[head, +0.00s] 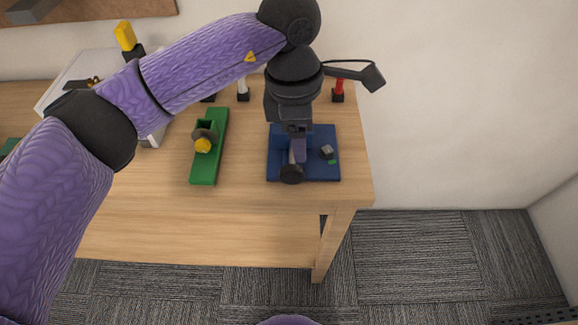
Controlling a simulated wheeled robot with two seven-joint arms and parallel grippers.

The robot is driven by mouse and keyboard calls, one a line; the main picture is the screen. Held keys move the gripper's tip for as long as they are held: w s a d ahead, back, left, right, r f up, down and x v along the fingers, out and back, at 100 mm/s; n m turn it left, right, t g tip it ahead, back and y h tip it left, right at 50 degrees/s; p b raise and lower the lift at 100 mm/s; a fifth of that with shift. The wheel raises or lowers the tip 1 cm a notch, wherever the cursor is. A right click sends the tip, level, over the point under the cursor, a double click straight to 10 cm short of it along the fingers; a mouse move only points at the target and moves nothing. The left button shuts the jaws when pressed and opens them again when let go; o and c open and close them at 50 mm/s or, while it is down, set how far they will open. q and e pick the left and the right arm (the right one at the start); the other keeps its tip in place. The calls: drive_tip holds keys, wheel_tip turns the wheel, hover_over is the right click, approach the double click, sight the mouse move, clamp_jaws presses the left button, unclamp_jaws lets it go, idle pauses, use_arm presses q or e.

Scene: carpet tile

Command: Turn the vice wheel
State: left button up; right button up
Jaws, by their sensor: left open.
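A blue base plate (330,172) lies near the right end of the wooden table. A dark round wheel (291,174) sits at its front edge, and I take this to be the vice wheel. My left gripper (298,150) points down over the plate, just behind the wheel. It is open with nothing seen between its fingers. The gripper and wrist hide most of the vice body, and I cannot tell whether a finger touches the wheel. My right gripper is not in view.
A green base (203,172) with a dark fitting and yellow knob (203,146) stands left of the blue plate. A white post (243,86) and a red post (339,86) stand behind. The wooden table (235,205) is clear in front, and its right edge is close.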

sight(289, 167)
use_arm(q)
drive_tip(key=shift+w+a+y, duration=0.35)
drive_tip(key=shift+a+y, duration=0.15)
drive_tip(key=shift+a, duration=0.3)
wheel_tip(289, 167, down, 9)
drive_tip(key=shift+s+f+b, duration=0.15)
drive_tip(key=shift+f+b, duration=0.05)
drive_tip(key=shift+b, duration=0.9)
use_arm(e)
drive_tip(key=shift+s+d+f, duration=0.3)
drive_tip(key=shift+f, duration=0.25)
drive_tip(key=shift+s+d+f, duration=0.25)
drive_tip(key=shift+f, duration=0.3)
use_arm(q)
clamp_jaws()
